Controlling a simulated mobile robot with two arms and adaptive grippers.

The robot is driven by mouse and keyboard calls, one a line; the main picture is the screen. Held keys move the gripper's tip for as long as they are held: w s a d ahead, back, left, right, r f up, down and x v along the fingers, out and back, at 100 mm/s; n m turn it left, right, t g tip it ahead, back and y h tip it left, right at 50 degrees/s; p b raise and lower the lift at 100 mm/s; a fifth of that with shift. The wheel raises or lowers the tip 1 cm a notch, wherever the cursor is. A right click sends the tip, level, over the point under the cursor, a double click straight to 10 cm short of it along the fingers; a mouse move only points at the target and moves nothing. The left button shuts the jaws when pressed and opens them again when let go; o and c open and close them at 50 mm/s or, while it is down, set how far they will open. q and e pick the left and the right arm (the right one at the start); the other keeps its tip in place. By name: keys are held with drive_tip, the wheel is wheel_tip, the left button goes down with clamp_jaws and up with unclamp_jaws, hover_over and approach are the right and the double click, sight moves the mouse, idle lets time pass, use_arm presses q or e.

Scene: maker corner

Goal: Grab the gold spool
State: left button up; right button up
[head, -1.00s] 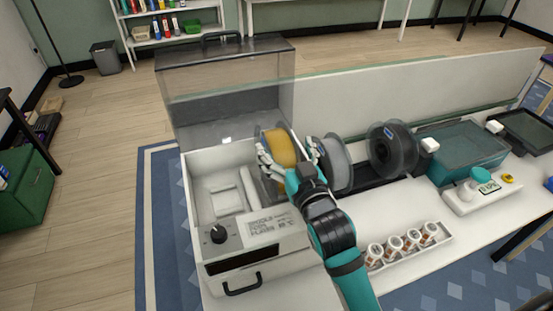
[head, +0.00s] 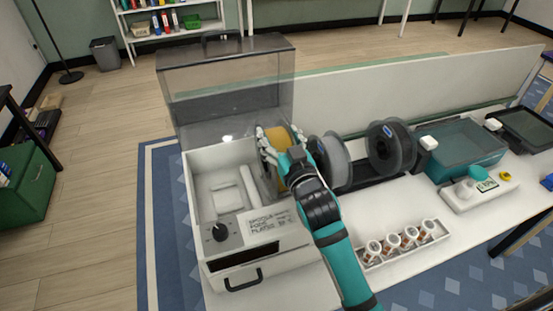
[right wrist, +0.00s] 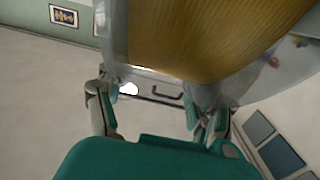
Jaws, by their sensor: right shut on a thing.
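The gold spool (head: 279,138) stands upright at the right wall of the white open-lidded box, its lower part hidden by my right gripper. My right gripper (head: 273,147) is shut on the spool, with fingers on both sides of it. In the right wrist view the gold spool (right wrist: 195,35) fills the top, its clear flange between the fingers of my right gripper (right wrist: 155,105). My left gripper is not in view.
The white box (head: 262,277) has a raised clear lid (head: 225,85) behind the spool. A grey spool (head: 335,160) and a black spool (head: 391,146) stand on a dark rack to the right. A tray of small bottles (head: 404,246) lies in front.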

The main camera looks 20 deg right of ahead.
drive_tip(key=c, duration=0.4)
drive_tip(key=shift+r, duration=0.15)
drive_tip(key=shift+c, duration=1.3)
drive_tip(key=shift+r, duration=0.1)
